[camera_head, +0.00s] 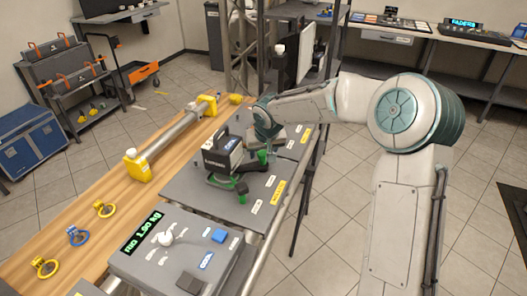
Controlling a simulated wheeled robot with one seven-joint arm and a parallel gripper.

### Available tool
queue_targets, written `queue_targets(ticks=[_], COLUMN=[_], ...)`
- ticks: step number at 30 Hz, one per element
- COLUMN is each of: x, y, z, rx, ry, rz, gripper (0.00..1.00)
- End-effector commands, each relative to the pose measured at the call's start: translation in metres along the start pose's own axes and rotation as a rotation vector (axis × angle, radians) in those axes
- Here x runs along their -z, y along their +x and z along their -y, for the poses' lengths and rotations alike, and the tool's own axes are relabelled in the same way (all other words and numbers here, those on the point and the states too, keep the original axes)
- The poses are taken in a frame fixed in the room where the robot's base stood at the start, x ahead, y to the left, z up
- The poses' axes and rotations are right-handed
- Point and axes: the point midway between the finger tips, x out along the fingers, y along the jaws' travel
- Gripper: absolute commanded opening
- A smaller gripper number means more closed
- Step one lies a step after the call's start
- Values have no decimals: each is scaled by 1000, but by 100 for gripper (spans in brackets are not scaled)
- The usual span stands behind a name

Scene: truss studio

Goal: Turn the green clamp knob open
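A dark clamp device (225,155) with a light label stands on a grey plate on the wooden bench. Green parts show at its base: a green knob-like piece (242,187) at its front right, and another small green piece (262,156) farther back, close below the end of my arm. I cannot tell for sure which one is the clamp knob. My gripper (264,140) is at the end of the arm, just right of the dark device. Its fingers are small and partly hidden, so I cannot tell whether they are open or touch anything.
A grey box with a lit green display (141,232) stands at the front of the bench. An upright truss (240,50) stands behind.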

Motion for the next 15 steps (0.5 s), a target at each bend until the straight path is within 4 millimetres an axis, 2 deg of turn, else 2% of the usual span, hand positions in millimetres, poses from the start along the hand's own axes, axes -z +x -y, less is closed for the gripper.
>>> queue_targets(ticks=[1,5,15], x=[0,0,-1], y=[0,0,4], z=[0,0,0], rx=[0,0,-28], ry=[0,0,56], rz=[0,0,0], gripper=[36,0,0])
